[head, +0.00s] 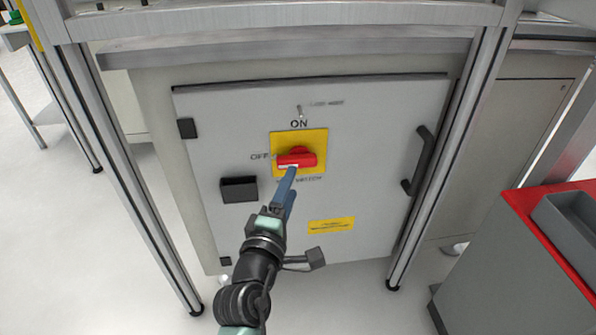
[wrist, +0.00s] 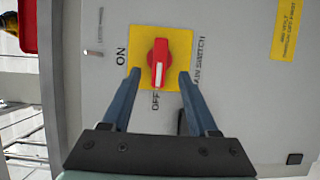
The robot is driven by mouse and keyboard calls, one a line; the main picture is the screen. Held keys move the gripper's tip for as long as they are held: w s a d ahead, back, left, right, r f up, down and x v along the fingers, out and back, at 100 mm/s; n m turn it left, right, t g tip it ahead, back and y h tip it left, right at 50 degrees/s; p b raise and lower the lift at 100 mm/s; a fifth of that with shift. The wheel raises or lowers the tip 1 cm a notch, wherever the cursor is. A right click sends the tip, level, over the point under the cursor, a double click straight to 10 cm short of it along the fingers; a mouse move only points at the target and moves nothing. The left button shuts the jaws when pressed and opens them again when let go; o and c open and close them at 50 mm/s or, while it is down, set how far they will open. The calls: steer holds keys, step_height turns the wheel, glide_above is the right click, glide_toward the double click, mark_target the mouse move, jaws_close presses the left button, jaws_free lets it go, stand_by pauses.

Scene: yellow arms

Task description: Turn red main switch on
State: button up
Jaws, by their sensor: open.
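The red main switch (head: 299,157) is a rotary knob on a yellow plate (head: 314,139) on the grey cabinet door. Its handle lies horizontally in the head view, with its white mark toward OFF; ON is printed above. In the wrist view the red knob (wrist: 158,58) points down toward OFF, and ON is to the left. My gripper (head: 291,171) reaches up to the switch from below. In the wrist view my gripper (wrist: 160,73) is open, one fingertip on each side of the knob's marked end, with visible gaps. Whether the tips touch the plate is unclear.
The cabinet door has a black handle (head: 418,160) at right and a black box (head: 239,189) at left. Aluminium frame posts (head: 452,160) flank the door. A grey cart with a red top (head: 530,203) stands at lower right.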

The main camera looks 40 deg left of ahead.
mark_target(300, 165)
steer(key=shift+b+x, duration=0.75)
steer(key=shift+x, duration=2.4)
steer(key=shift+c, duration=0.2)
jaws_close()
